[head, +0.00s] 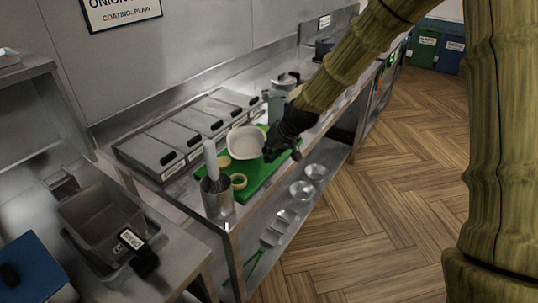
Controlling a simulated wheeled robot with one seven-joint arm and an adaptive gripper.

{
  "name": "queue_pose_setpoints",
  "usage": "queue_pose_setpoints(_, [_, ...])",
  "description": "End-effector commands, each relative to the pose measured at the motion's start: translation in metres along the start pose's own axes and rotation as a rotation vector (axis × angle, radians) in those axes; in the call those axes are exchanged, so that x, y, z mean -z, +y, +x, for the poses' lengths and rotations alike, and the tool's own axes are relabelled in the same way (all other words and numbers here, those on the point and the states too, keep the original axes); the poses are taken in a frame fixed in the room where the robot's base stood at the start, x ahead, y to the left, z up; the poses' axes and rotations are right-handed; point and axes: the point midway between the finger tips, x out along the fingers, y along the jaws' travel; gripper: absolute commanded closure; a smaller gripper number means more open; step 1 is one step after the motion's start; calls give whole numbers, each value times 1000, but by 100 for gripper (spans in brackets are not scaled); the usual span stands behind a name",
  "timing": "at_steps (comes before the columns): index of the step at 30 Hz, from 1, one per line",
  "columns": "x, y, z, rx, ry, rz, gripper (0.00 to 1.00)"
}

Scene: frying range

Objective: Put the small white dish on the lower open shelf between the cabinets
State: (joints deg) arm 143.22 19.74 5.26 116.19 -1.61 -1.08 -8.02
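The small white dish (245,140) is over the green cutting board (258,180) on the steel counter. I cannot tell whether it rests on the board or is held just above it. My gripper (272,150) is dark and reaches in from the upper right, with its fingers at the dish's right edge. The fingertips are too small and dark to show whether they are open or closed on the rim. The lower open shelf (268,222) runs beneath the counter and holds metal bowls (302,189) and utensils.
Lidded steel bins (190,138) line the back of the counter. A metal container (217,197) with a white-handled tool stands at the board's near left. Yellowish rings (239,181) lie on the board. A grey tub (100,215) is at left. The wood floor (365,200) is clear.

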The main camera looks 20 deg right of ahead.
Motion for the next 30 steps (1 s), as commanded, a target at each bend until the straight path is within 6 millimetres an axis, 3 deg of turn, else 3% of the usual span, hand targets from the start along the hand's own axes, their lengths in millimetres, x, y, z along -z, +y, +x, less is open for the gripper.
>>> queue_pose_setpoints(4, [-4, 3, 11, 0, -2, 0, 100])
queue_pose_setpoints(15, [-6, 4, 14, 0, -1, 0, 100])
queue_pose_setpoints(20, [-6, 3, 14, 0, -2, 0, 73])
queue_pose_setpoints(30, [-5, 3, 12, 0, -1, 0, 73])
